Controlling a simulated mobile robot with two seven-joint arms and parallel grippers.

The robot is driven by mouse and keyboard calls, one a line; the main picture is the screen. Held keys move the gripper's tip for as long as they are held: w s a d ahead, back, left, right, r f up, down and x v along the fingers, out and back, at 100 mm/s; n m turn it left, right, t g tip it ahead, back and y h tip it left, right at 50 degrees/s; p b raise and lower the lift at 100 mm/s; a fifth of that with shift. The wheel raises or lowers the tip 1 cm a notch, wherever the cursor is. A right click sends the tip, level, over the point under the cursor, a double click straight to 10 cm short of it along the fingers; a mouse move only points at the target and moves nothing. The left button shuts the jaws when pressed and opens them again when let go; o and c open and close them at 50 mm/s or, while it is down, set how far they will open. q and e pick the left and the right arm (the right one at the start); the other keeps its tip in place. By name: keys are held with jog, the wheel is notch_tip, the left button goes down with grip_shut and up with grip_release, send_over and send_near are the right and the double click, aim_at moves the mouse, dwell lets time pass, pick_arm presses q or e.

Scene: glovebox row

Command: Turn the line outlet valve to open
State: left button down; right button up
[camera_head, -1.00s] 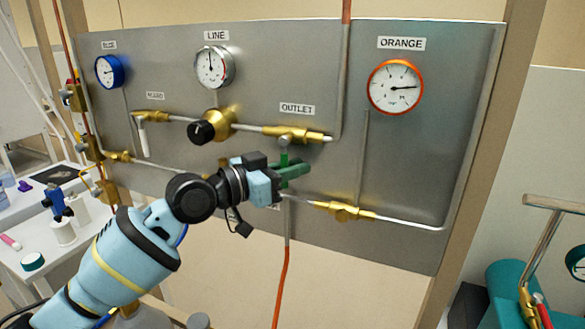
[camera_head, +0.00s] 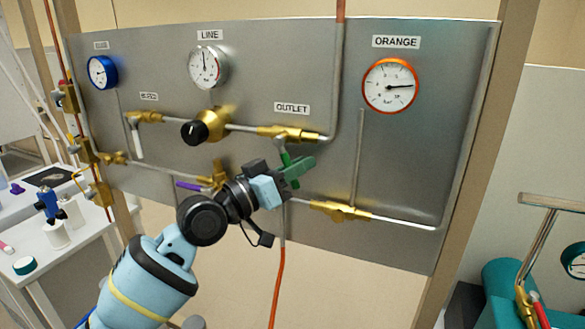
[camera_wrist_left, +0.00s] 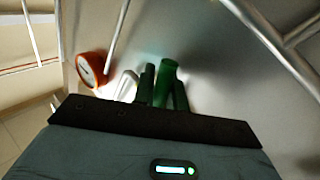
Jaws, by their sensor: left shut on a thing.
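The line outlet valve (camera_head: 290,133) is a brass fitting under the OUTLET label on the grey panel. Its green lever (camera_head: 286,158) hangs from the brass body, slanting slightly down and to the right, across the pipe's line. Its lower part is hidden by my fingers. My left gripper (camera_head: 299,170) is shut on the lever, its dark green fingers pointing up and right. In the left wrist view green fingers (camera_wrist_left: 146,84) stand side by side, with a brighter green piece, seemingly the lever (camera_wrist_left: 166,82), between them. My right gripper is not in view.
The LINE gauge (camera_head: 208,67), black regulator knob (camera_head: 194,132) and orange-rimmed gauge (camera_head: 390,86) are on the panel (camera_head: 450,120). A purple lever (camera_head: 189,185) sits left of my wrist, and a brass fitting (camera_head: 340,210) lies below right. An orange hose (camera_head: 278,285) hangs below.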

pick_arm(q)
jog(key=shift+s+d+r+n+t, duration=0.2)
jog(key=shift+d+n+t, duration=0.15)
jog(key=shift+n, duration=0.4)
jog(key=shift+s+d+r+n+t, duration=0.1)
jog(key=shift+d+r+n+t, duration=0.1)
jog(key=shift+n+t, duration=0.4)
jog(key=shift+n, duration=0.25)
jog(key=c, duration=1.7)
grip_release()
jog(key=v, duration=0.7)
jog(key=shift+s+a+f, duration=0.1)
jog(key=shift+s+a, duration=0.05)
jog(key=shift+a, duration=0.2)
